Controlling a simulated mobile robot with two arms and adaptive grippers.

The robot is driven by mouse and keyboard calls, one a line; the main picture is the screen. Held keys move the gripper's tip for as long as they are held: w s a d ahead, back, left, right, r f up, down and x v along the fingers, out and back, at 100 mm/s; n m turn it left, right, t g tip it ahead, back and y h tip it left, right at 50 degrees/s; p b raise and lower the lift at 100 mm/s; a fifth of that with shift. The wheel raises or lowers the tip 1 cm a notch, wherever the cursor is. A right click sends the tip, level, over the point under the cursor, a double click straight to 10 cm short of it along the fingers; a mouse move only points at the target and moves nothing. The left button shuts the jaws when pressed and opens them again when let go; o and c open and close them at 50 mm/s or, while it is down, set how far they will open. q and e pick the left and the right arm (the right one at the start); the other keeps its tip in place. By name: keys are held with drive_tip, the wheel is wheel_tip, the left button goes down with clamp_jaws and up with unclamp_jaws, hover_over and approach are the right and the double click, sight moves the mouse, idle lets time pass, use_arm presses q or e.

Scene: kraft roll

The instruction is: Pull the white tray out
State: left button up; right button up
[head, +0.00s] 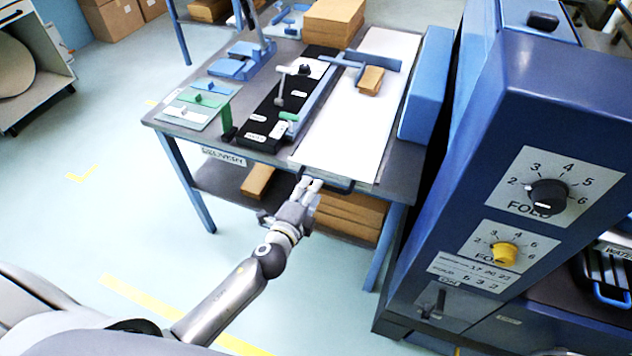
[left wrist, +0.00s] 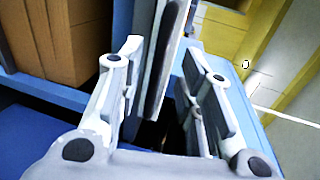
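The white tray (head: 352,135) is a long flat white panel at the right part of the grey worktable, running from back to front. A dark handle (head: 338,188) shows at its front edge. My left gripper (head: 313,182) is at the table's front edge, at the left end of that handle. In the left wrist view, my left gripper (left wrist: 168,88) has its two fingers apart, with the dark handle bar (left wrist: 163,65) between them. A gap shows between the bar and the right finger; contact with the left finger is unclear. My right gripper is not in view.
A small brown block (head: 370,81) and a blue T-shaped bar (head: 350,60) lie over the tray. A black panel (head: 268,117) with levers is to its left. A blue machine with knobs (head: 470,200) stands close on the right. Floor left of the table is clear.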

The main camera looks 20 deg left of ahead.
use_arm(q)
drive_tip(key=shift+x, duration=2.05)
clamp_jaws()
